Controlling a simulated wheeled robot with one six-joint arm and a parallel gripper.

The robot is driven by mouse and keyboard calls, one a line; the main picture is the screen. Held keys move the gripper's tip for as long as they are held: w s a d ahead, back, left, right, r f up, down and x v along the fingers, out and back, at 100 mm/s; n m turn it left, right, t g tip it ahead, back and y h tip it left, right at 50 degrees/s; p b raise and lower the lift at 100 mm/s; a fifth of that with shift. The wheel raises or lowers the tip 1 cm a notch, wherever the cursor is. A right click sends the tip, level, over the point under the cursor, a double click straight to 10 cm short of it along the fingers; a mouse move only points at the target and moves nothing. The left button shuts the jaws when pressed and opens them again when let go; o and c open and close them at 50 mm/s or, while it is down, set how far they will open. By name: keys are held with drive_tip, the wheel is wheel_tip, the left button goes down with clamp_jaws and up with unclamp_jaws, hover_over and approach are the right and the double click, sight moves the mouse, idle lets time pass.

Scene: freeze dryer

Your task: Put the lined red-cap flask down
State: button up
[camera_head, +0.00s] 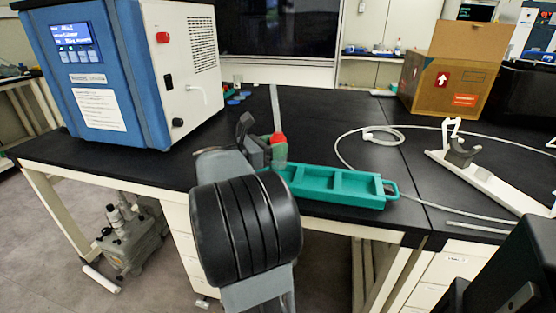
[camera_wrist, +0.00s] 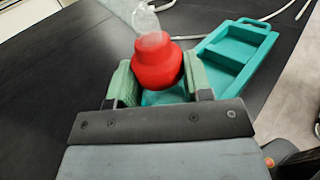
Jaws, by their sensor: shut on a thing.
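The red-cap flask (camera_wrist: 158,62) is between the green-padded fingers of my gripper (camera_wrist: 160,82) in the wrist view. My gripper is shut on it. Its red cap faces the wrist camera, and a clear piece rises beyond the cap. Its lower body is mostly hidden, so I cannot tell whether it has lines. In the head view the red cap (camera_head: 278,139) shows at the end of my arm, by the left end of the teal tray (camera_head: 378,199). The tray also shows in the wrist view (camera_wrist: 262,24). I cannot tell whether the flask touches the tray or bench.
A blue and white freeze dryer (camera_head: 124,103) stands at the left on the black bench (camera_head: 310,105). Blue caps (camera_head: 237,101) lie behind my gripper. A white tube (camera_head: 345,160) curls across the right side. A white stand (camera_head: 480,180) and cardboard box (camera_head: 450,75) are farther right.

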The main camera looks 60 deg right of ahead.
drive_tip(key=shift+s+d+f, duration=0.1)
drive_tip(key=shift+d+f, duration=0.1)
drive_tip(key=shift+f, duration=0.1)
drive_tip(key=shift+d+f+b, duration=0.15)
drive_tip(key=shift+f+b, duration=0.1)
drive_tip(key=shift+f, duration=0.65)
drive_tip(key=shift+d+f+b, duration=0.1)
drive_tip(key=shift+f+b, duration=0.1)
drive_tip(key=shift+f, duration=0.7)
